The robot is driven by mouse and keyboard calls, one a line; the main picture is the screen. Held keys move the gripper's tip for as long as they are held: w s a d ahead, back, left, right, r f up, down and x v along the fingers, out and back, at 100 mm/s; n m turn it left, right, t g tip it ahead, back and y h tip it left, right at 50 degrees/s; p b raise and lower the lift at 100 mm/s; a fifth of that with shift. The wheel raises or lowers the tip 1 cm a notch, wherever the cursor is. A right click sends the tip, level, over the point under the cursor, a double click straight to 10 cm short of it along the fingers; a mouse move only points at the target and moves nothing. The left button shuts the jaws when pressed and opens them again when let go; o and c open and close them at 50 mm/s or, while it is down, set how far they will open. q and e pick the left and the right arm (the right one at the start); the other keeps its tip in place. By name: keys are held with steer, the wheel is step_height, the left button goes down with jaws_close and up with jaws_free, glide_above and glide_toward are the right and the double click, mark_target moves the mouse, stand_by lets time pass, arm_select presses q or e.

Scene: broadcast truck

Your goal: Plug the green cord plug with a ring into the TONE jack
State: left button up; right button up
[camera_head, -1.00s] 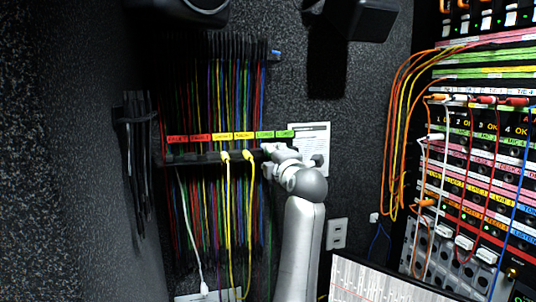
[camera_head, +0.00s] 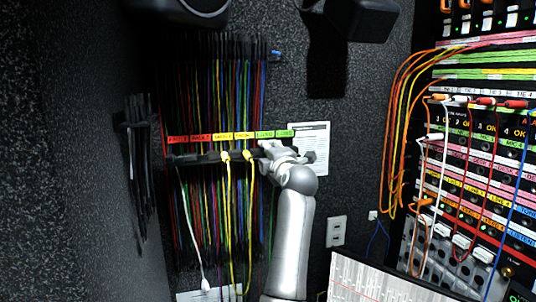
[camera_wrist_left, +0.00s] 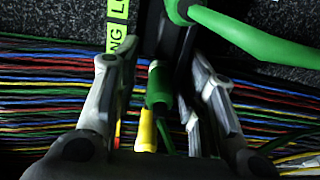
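A green plug (camera_wrist_left: 158,85) sits at the cable rack, between the two fingers of my left gripper (camera_wrist_left: 162,58). The fingers stand apart, with gaps visible on both sides of the plug. Another green plug and thick green cord (camera_wrist_left: 235,32) show beyond the fingertips; I cannot make out a ring on either. In the head view my left gripper (camera_head: 268,150) is at the rack's right end, below the green labels (camera_head: 275,134), and covers the green plugs. The patch panel (camera_head: 480,165) is at the right; I cannot clearly read a TONE label. My right gripper is not in view.
Two yellow plugs (camera_head: 225,156) hang left of the gripper, and one shows in the wrist view (camera_wrist_left: 147,132). Many thin cords (camera_head: 205,90) fill the wall rack. Orange cords (camera_head: 396,110) loop beside the panel. A screen (camera_head: 365,283) stands at the lower right.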

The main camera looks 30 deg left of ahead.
arm_select(q)
steer(key=shift+p, duration=0.7)
stand_by(0.6)
steer(key=shift+r, duration=0.15)
jaws_close()
steer(key=shift+o, duration=0.2)
jaws_free()
steer(key=o, duration=0.7)
steer(key=v, duration=1.2)
